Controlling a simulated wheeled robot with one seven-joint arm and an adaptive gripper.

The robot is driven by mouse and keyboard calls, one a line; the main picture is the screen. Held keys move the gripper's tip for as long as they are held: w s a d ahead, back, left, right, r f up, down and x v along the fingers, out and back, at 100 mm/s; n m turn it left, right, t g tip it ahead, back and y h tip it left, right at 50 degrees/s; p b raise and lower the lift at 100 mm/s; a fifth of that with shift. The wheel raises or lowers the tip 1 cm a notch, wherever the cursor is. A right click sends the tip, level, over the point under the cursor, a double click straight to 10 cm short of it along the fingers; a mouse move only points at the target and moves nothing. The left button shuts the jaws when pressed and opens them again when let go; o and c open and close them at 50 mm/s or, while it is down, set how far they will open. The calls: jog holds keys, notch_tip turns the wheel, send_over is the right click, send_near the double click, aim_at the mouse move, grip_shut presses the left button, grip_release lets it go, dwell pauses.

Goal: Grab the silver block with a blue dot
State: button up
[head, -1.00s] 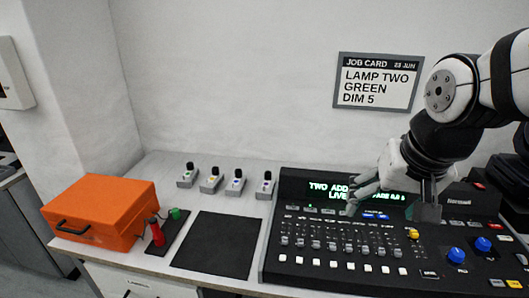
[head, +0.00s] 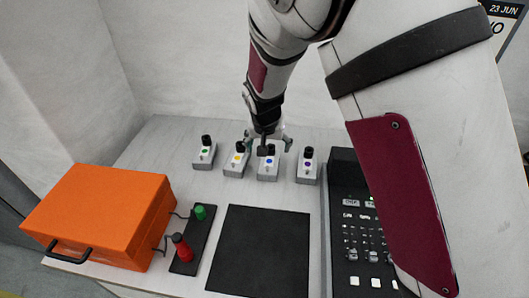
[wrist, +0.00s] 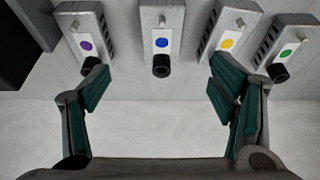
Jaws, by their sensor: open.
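The silver block with a blue dot (head: 267,172) stands on the bench, third from the left in a row of similar blocks, with a black knob on its far end. In the wrist view the blue-dot block (wrist: 162,32) is near the top centre, its black knob pointing toward my gripper (wrist: 161,86). My gripper is open and empty, its fingers spread to either side of that block's line. In the head view my gripper (head: 268,141) hangs just behind and above the block. Whether a finger touches anything cannot be told.
Blocks with a yellow dot (head: 237,165) and a purple dot (head: 307,169) stand close on either side; a green-dot block (head: 204,157) is farther left. A black mat (head: 258,250), an orange case (head: 98,215) and a control desk (head: 345,225) are nearby.

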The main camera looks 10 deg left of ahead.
send_near(269, 161)
jog(key=x, duration=0.4)
jog(key=shift+s+d+f, duration=0.1)
jog(key=shift+d+f, duration=0.1)
jog(key=shift+f, duration=0.15)
jog(key=shift+x, duration=2.55)
jog(key=shift+a, duration=0.2)
jog(key=c, duration=1.6)
jog(key=shift+c, duration=0.9)
jog(key=shift+r, duration=0.15)
